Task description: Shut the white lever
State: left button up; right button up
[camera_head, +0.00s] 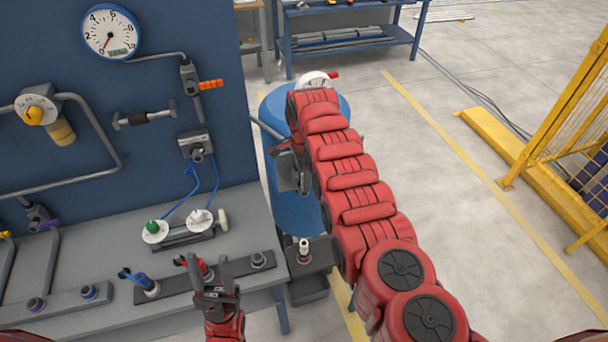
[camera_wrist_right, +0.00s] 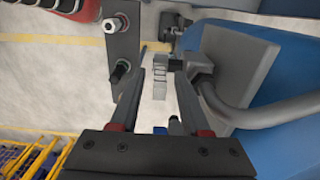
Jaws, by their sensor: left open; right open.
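No part is clearly a white lever. A short white handle (camera_head: 222,220) sticks up beside a white round fitting (camera_head: 199,218) on the bench, and a white round part with a red grip (camera_head: 316,80) sits on the blue drum (camera_head: 296,212). My right gripper (camera_head: 287,170) is beside the drum, partly hidden by my red arm. In the wrist view, my right gripper (camera_wrist_right: 155,75) is open, its fingers close to a grey fitting (camera_wrist_right: 195,68) on a bent grey pipe (camera_wrist_right: 245,115). I cannot tell whether they touch. My left gripper (camera_head: 208,270) is open above the bench front.
A second white disc with a green knob (camera_head: 154,231) stands on the bench (camera_head: 110,225). Blue and red fittings sit on a dark rail (camera_head: 180,283). A bracket with a fitting (camera_head: 304,258) stands beside the drum. Yellow fencing (camera_head: 565,115) is at right.

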jog(key=shift+f, duration=0.15)
grip_shut()
dwell(1.4)
